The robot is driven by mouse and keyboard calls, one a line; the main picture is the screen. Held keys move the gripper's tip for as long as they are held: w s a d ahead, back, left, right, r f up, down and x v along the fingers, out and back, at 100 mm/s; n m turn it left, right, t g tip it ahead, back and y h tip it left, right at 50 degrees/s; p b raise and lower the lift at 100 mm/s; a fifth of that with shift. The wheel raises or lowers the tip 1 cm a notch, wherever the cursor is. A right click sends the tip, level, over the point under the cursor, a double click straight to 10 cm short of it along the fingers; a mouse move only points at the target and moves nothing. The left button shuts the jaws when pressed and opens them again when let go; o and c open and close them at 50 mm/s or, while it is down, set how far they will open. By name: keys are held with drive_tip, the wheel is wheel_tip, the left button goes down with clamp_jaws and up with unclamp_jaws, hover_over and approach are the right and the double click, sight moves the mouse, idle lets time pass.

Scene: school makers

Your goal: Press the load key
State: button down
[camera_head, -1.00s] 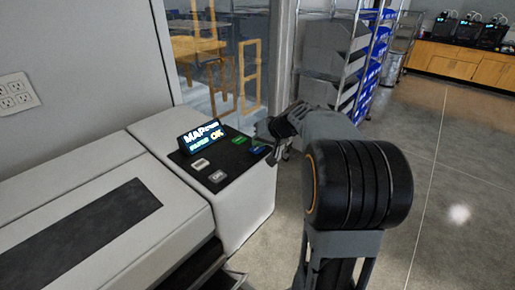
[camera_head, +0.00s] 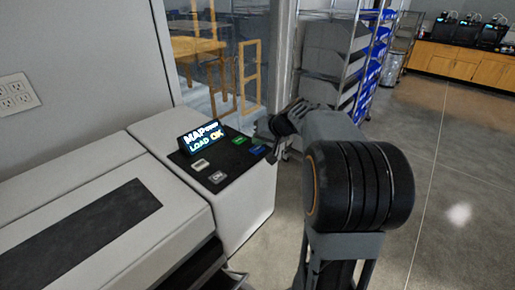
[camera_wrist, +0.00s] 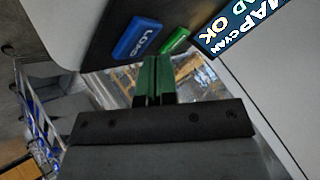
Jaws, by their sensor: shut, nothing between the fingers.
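The load key is a blue key with white lettering (camera_wrist: 138,40) on a dark control panel. It also shows in the head view (camera_head: 257,150) at the panel's right corner. My gripper (camera_wrist: 153,62) is shut and empty, its green fingertips just below the blue key in the wrist view. In the head view my gripper (camera_head: 268,136) hangs beside the panel's right edge, close to the blue key. A tilted display (camera_head: 203,137) reads "MAP" with a smaller word, and "LOAD OK" below. It also shows in the wrist view (camera_wrist: 238,28).
A green key (camera_wrist: 176,40) sits close beside the blue one. The white machine (camera_head: 240,205) carries the panel. A wire rack (camera_head: 335,65) stands behind.

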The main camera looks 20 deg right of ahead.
sight(259, 148)
drive_tip(key=shift+r, duration=0.1)
drive_tip(key=shift+r+p, duration=1.65)
drive_tip(key=shift+r, duration=1.3)
